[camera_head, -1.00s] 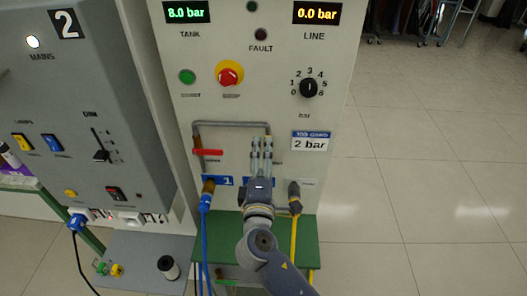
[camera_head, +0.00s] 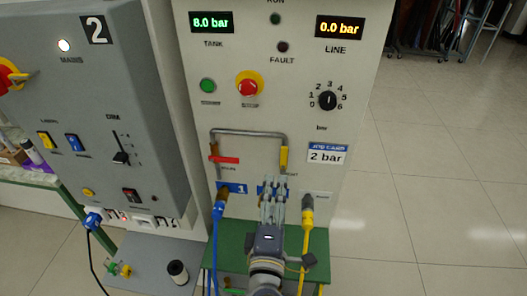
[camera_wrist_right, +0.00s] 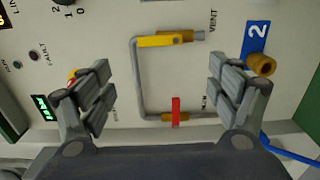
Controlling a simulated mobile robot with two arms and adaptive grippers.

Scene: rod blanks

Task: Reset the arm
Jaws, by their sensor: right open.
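My right gripper (camera_head: 273,200) is in front of the lower part of the pale pressure panel (camera_head: 340,60) in the head view. In the right wrist view (camera_wrist_right: 165,90) its two fingers stand wide apart with nothing between them touching. Beyond them are a grey pipe loop with a yellow-handled valve (camera_wrist_right: 163,41) and a red-handled valve (camera_wrist_right: 176,110). In the head view the red handle (camera_head: 224,160) lies across and the yellow handle (camera_head: 284,157) stands upright. My left gripper does not show.
A blue hose (camera_head: 214,240) and a yellow hose (camera_head: 307,228) hang from the panel's ports on either side of my right gripper. A green shelf (camera_head: 235,240) sits below. A grey box (camera_head: 80,110) with switches stands at the left. Open tiled floor lies at the right.

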